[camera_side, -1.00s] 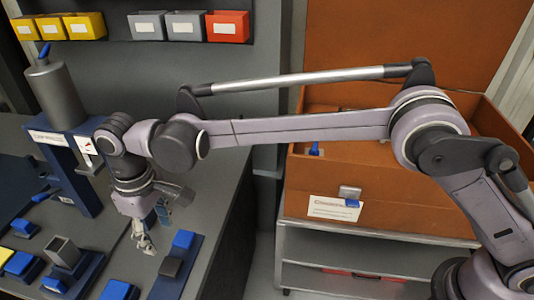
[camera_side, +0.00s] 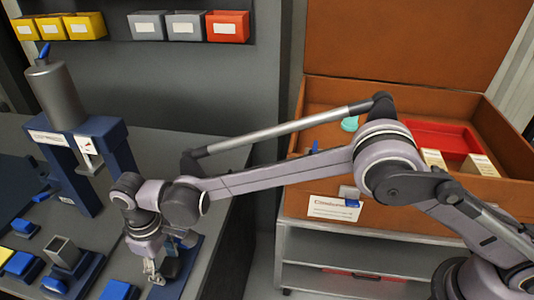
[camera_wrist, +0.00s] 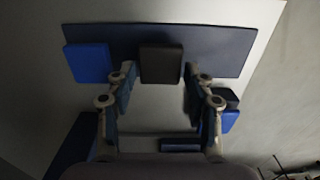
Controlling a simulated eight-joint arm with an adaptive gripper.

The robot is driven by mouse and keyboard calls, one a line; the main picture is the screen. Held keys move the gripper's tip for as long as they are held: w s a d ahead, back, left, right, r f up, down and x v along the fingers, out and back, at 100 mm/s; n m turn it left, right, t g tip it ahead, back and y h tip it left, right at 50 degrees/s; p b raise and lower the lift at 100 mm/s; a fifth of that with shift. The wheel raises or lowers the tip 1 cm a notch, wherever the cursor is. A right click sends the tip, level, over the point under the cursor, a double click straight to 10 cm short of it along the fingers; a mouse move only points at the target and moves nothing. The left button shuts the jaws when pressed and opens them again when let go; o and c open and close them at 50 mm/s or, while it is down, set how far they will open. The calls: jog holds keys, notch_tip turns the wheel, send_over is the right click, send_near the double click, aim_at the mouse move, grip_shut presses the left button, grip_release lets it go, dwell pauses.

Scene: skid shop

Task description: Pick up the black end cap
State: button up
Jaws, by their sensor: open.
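The black end cap is a dark, squarish block (camera_wrist: 161,62) on a dark blue strip-shaped base (camera_wrist: 215,42) in the wrist view. My gripper (camera_wrist: 158,82) is open, with one finger on each side of the cap's near end. I cannot tell whether the fingers touch it. In the side view my gripper (camera_side: 154,273) is low over the bench, in front of the base (camera_side: 190,272), and hides much of the cap and base.
A blue block (camera_wrist: 88,62) sits on the same base, left of the cap. A dark blue press (camera_side: 82,160) stands behind my gripper to the left. A blue block (camera_side: 119,290) and a holder with a grey square tube (camera_side: 62,252) are to the left.

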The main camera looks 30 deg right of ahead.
jog(key=shift+f, duration=0.75)
jog(key=c, duration=0.7)
jog(key=shift+r, duration=0.1)
jog(key=shift+c, duration=0.2)
